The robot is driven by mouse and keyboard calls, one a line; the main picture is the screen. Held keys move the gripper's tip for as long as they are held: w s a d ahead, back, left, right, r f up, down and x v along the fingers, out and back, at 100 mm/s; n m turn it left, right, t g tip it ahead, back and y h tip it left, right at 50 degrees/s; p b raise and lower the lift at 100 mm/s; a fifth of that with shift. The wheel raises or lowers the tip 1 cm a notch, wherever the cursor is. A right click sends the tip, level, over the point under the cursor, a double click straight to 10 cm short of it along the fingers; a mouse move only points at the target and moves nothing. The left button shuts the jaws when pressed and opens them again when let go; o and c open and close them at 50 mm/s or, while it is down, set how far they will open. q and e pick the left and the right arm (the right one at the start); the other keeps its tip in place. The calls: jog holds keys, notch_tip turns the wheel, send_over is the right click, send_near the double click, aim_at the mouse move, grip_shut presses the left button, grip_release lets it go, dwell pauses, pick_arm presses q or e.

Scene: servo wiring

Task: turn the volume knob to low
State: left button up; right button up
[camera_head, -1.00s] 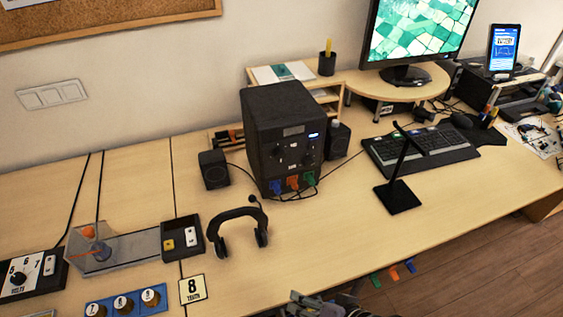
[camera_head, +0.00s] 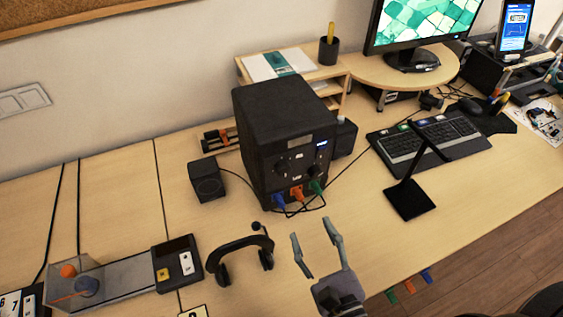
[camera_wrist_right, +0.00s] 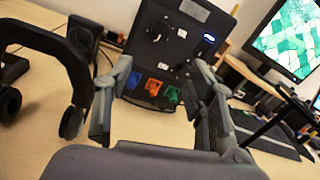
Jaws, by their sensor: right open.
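A black box-shaped unit (camera_head: 285,130) stands on the desk, with dark knobs, a small lit blue display and blue, orange and green plugs along its lower front. Its knobs (camera_head: 281,167) are small and dark, and I cannot tell which is the volume knob. In the right wrist view the unit's front panel (camera_wrist_right: 178,45) is ahead, partly behind my fingers. My right gripper (camera_head: 314,242) is open and empty, in front of the unit and apart from it. It also shows in the right wrist view (camera_wrist_right: 160,105). My left gripper is not in view.
A black headset (camera_head: 240,258) lies left of my right gripper. A small speaker (camera_head: 206,180) stands left of the unit. A black stand (camera_head: 410,199) and a keyboard (camera_head: 430,142) are to the right. Cables run in front of the unit.

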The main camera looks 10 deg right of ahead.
jog(key=w+r+p, duration=0.1)
jog(key=w, duration=0.1)
jog(key=p, duration=0.4)
send_near(285, 172)
jog(key=w, duration=0.5)
jog(key=shift+w+a+r, duration=0.1)
jog(key=shift+w+a, duration=0.05)
jog(key=shift+a, duration=0.15)
jog(key=shift+w+a+p, duration=0.15)
jog(key=shift+w+p, duration=0.25)
jog(key=shift+w, duration=1.3)
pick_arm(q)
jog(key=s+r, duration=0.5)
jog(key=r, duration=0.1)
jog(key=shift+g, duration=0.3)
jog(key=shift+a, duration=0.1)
pick_arm(e)
jog(key=shift+c, duration=0.4)
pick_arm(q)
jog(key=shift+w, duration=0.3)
pick_arm(e)
jog(key=shift+f, duration=0.25)
jog(key=c, duration=1.1)
